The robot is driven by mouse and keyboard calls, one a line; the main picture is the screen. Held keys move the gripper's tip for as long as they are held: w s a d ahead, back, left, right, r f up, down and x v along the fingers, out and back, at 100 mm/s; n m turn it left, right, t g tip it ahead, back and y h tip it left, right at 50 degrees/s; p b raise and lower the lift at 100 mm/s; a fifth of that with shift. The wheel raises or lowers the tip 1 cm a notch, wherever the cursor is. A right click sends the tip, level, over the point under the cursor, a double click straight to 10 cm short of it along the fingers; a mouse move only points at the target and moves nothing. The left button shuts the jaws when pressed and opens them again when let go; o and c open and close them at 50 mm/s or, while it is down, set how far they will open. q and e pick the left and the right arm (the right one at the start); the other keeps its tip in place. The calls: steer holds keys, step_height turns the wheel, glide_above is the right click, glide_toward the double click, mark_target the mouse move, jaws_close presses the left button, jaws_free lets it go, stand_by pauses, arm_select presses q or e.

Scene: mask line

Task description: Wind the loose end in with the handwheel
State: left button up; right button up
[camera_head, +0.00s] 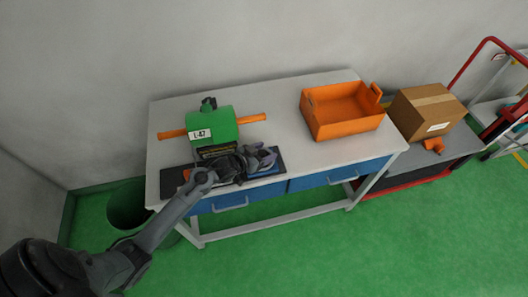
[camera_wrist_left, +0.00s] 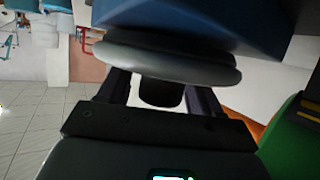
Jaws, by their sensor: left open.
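A green machine (camera_head: 214,130) labelled L-47 stands at the table's left, with an orange bar sticking out on each side; its green side shows in the left wrist view (camera_wrist_left: 296,140). My left gripper (camera_head: 250,166) is at the table's front, just before the machine. In the left wrist view its open fingers (camera_wrist_left: 160,100) stand either side of a short dark knob (camera_wrist_left: 160,91). The knob is below a grey rounded rim (camera_wrist_left: 170,62), apparently the handwheel, under a blue body (camera_wrist_left: 200,18). Contact is unclear. My gripper hides most of this in the head view. I cannot make out the loose end.
The white table (camera_head: 275,104) has a dark mat (camera_head: 276,160) at its front left and an orange bin (camera_head: 343,109) at its right. A cardboard box (camera_head: 426,111) stands on a lower grey surface. A green bin (camera_head: 128,205) is on the floor, left. The table's middle is clear.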

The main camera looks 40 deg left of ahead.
arm_select(q)
steer(key=c, duration=1)
steer(key=shift+o, duration=0.2)
steer(key=shift+r+m+g+h+p, duration=0.1)
steer(key=shift+m+g+h+p, duration=0.3)
steer(key=shift+m+h, duration=0.45)
steer(key=shift+d+m+g+h, duration=0.2)
steer(key=shift+m+g+h, duration=0.1)
steer(key=shift+m+h, duration=0.7)
steer(key=shift+s+d+m+h+b, duration=0.15)
steer(key=shift+m+h+b, duration=0.2)
steer(key=shift+h, duration=0.3)
steer(key=o, duration=1)
steer(key=shift+c, duration=0.2)
